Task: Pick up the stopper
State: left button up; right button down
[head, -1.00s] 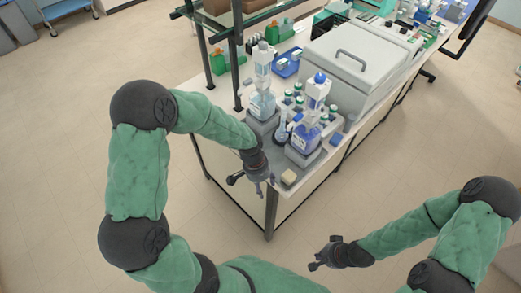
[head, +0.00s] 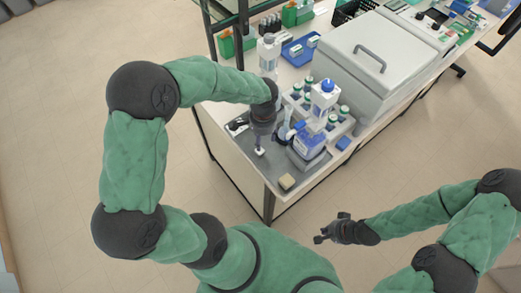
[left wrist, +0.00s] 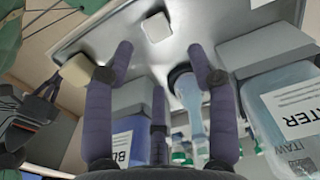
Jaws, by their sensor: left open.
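A small white block that looks like the stopper (head: 260,151) lies on the grey tray (head: 247,158) near its front left. It also shows in the left wrist view (left wrist: 156,27), just beyond my fingertips. My left gripper (head: 260,143) points down close to it, open; in the left wrist view its purple-grey fingers (left wrist: 160,48) are spread and nothing is held. I cannot tell whether a finger touches it. A flask with a narrow neck (left wrist: 191,92) stands beside one finger. My right gripper (head: 330,228) hangs off the bench, its fingers apart and empty.
A beige sponge-like block (head: 287,182) lies at the tray's front corner. A blue-labelled bottle (head: 310,142) and green-capped bottles (head: 343,112) stand to the right. A water bottle (left wrist: 285,115) is close to my left gripper. A grey lidded box (head: 365,65) stands behind.

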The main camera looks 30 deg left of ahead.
aim_at(262, 149)
pick_arm(q)
notch_tip(262, 149, down, 2)
jog(key=shift+w, duration=0.15)
jog(key=shift+s+a+f, duration=0.1)
jog(key=shift+s+f, duration=0.15)
jog(key=shift+f, duration=0.3)
notch_tip(262, 149, down, 4)
jog(key=shift+s+a+b, duration=0.15)
jog(key=shift+b, duration=0.45)
jog(key=c, duration=0.7)
